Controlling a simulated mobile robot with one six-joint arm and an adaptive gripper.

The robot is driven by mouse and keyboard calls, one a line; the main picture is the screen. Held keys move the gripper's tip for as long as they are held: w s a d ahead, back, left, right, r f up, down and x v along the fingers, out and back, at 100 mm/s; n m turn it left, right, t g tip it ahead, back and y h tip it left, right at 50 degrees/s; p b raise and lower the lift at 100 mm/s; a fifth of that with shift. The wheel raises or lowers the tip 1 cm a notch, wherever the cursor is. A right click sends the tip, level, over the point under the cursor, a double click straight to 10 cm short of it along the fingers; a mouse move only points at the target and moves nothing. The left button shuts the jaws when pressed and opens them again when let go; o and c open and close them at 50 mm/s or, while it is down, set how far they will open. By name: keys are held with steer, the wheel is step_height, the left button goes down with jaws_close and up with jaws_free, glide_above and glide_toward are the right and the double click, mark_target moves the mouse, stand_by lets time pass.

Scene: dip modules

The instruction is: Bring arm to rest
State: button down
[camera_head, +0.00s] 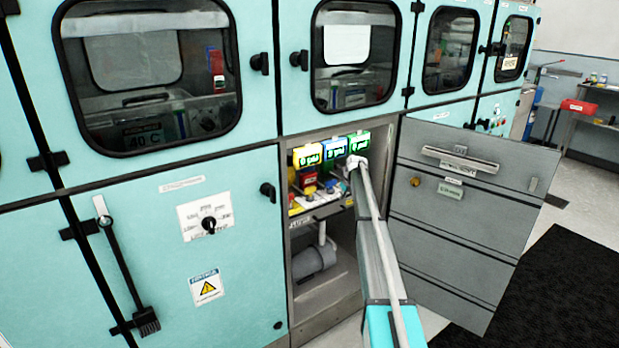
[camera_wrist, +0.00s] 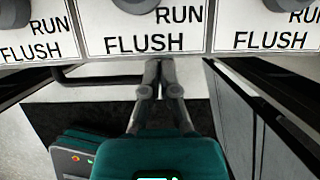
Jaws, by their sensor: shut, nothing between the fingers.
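My arm reaches into an open bay in the teal cabinet, its end (camera_head: 355,163) just in front of the modules. In the wrist view my gripper (camera_wrist: 158,66) is shut and empty, its fingertips just below the middle white RUN/FLUSH plate (camera_wrist: 150,30); I cannot tell whether they touch it. Grey knobs sit on the plates, the middle one (camera_wrist: 135,4) cut by the top edge. In the head view a yellow module (camera_head: 307,156), a blue module (camera_head: 333,150) and a green module (camera_head: 359,143) stand side by side. My gripper's fingers are too small to make out there.
A grey door (camera_head: 465,215) stands open right of the bay, close to my arm. A handled lever (camera_head: 120,255) hangs at left. A black mat (camera_head: 565,290) lies on the floor at right.

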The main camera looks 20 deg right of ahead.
steer(key=shift+w+a+r, duration=0.2)
steer(key=shift+w, duration=0.2)
steer(key=s+a+n+g+p, duration=0.1)
steer(key=s+a+n, duration=0.8)
steer(key=s, duration=0.4)
steer(key=s+a+n+g+p, duration=0.1)
steer(key=s+a+n, duration=0.6)
steer(key=s+a, duration=0.55)
steer(key=s+a+n+g, duration=0.1)
steer(key=s+a+n, duration=0.3)
steer(key=s, duration=0.6)
steer(key=s+a+n+h, duration=0.1)
steer(key=s+a+n, duration=0.1)
steer(key=s+n, duration=0.65)
steer(key=s+a+n+g, duration=0.1)
steer(key=s+a+n, duration=0.25)
steer(key=s, duration=0.75)
step_height(320, 180, up, 20)
steer(key=p, duration=1.9)
steer(key=shift+d+f, duration=0.2)
steer(key=shift+d, duration=0.15)
